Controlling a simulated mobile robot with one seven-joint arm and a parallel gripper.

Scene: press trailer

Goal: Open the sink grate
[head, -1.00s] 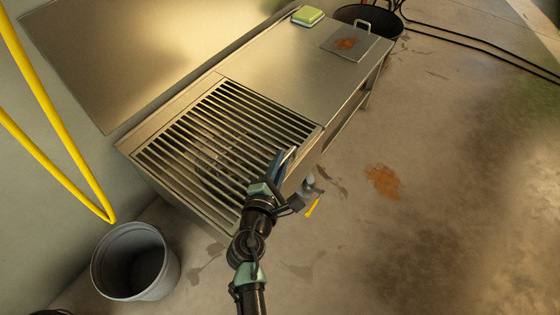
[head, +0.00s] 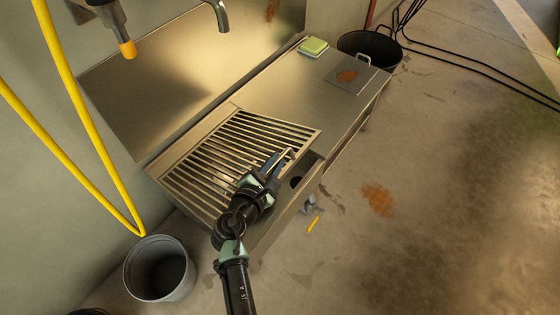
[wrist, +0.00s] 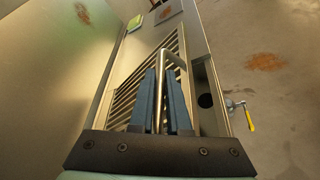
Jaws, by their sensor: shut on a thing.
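The slatted metal sink grate (head: 225,150) covers the left part of the steel counter. Its front edge is raised and tilted up towards the back wall. A gap shows beneath that edge, with the sink basin and a dark round drain hole (head: 296,182) in it. My gripper (head: 278,163) is shut on the grate's bar handle (wrist: 171,60) at the front edge. In the wrist view the blue fingers (wrist: 166,95) lie on both sides of the handle. The grate (wrist: 130,98) also shows there behind the fingers. My arm hides part of the grate's near left side.
A faucet spout (head: 217,14) and a hose nozzle (head: 118,35) hang above the grate by the back wall. A green sponge (head: 313,47) and a handled plate (head: 350,75) lie on the counter. A grey bucket (head: 160,268) stands at left. A yellow-handled valve (head: 313,217) sits below the front.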

